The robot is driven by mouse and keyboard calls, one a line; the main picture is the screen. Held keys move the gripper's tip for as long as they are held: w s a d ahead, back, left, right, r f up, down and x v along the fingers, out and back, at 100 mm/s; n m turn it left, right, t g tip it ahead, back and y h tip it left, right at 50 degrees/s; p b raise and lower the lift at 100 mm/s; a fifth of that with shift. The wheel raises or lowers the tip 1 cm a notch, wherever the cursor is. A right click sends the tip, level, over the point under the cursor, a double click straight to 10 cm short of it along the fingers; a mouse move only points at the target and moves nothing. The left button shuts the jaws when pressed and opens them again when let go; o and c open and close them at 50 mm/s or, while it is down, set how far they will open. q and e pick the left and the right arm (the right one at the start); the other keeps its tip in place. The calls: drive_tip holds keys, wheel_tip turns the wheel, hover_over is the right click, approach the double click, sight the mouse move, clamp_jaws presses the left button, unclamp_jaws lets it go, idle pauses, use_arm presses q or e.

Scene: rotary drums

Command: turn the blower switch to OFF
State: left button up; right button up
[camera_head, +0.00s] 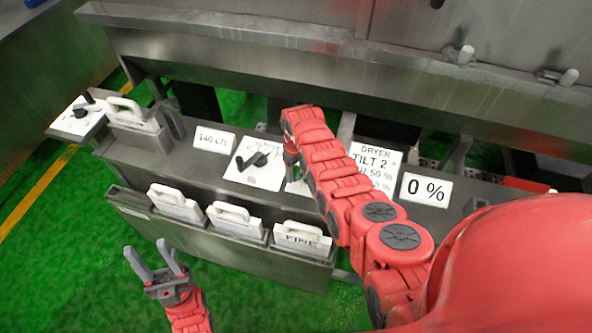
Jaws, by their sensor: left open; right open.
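A black lever switch (252,160) sits on a white label plate (262,177) in the middle of the panel. Its plate text is partly hidden and too small to read. Another black knob (83,108) sits on a white plate at the far left end. I cannot tell from the lettering which one is the blower switch. My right gripper (293,172) is open and points down at the panel, just right of the middle switch; its fingertips are partly hidden, and I cannot tell if they touch anything. My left gripper (155,262) is open and empty, low at the left, in front of the panel.
White cards read 140 L/s (214,139), DRYER TILT 2° (374,158) and 0 % (427,190). White-handled blocks (236,221) fill the front rack, and another (136,118) stands at the panel's left. My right arm covers part of the panel. Green floor (60,250) is clear at left.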

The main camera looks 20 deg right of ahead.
clamp_jaws()
idle(0.4)
idle(1.1)
